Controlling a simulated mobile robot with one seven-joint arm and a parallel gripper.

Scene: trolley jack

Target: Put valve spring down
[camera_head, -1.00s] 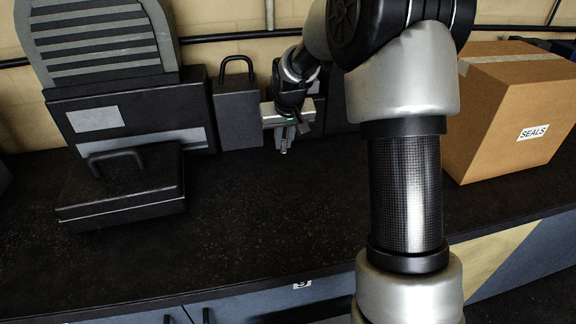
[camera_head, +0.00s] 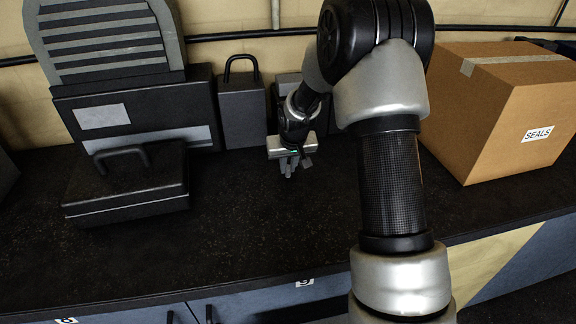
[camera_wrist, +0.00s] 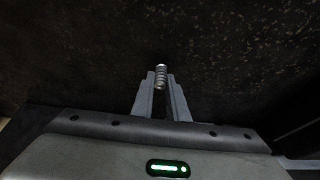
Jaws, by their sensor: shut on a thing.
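My gripper (camera_head: 289,171) is over the dark bench top in the head view, fingers pointing down. In the wrist view, the valve spring (camera_wrist: 161,76), a small grey metal coil, is held between the fingertips of my gripper (camera_wrist: 160,88). The spring's end sticks out past the fingertips. In the head view the spring is too small to tell apart from the fingers. The dark, speckled bench top (camera_head: 250,235) lies below; I cannot tell how far the spring is above it.
A black case with a handle (camera_head: 128,185) lies left of my gripper. Behind stand a dark block with a loop handle (camera_head: 242,112) and a large ribbed black unit (camera_head: 135,115). A cardboard box marked SEALS (camera_head: 500,110) stands at right. The bench front and middle are clear.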

